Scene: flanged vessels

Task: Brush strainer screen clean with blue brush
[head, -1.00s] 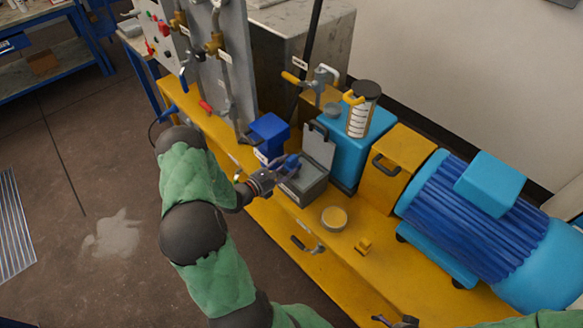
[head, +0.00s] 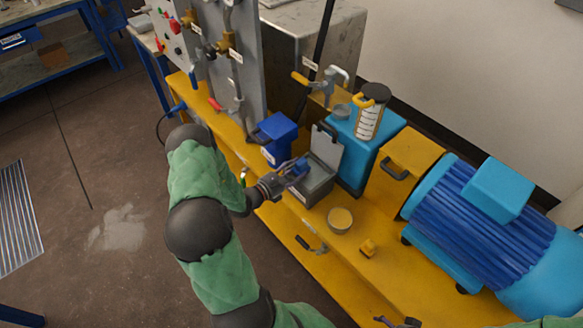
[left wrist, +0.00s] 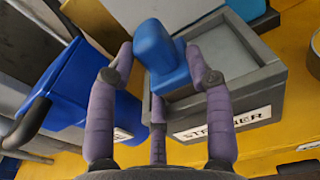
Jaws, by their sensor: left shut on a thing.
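The blue brush (head: 297,168) is held in my left gripper (head: 285,177). In the left wrist view the fingers (left wrist: 158,80) close around the blue brush (left wrist: 163,55), with its rounded blue end up. The brush is at the left side of an open grey box (head: 314,190), labelled as the strainer in the left wrist view (left wrist: 250,92). Its lid (head: 327,148) stands raised at the back. Whether the bristles touch the screen is hidden. A dark part of my right gripper (head: 400,322) shows at the bottom edge; its jaws are unclear.
A blue bin (head: 277,138) stands left of the box. A blue block (head: 368,140) and a blue motor (head: 480,215) stand further right.

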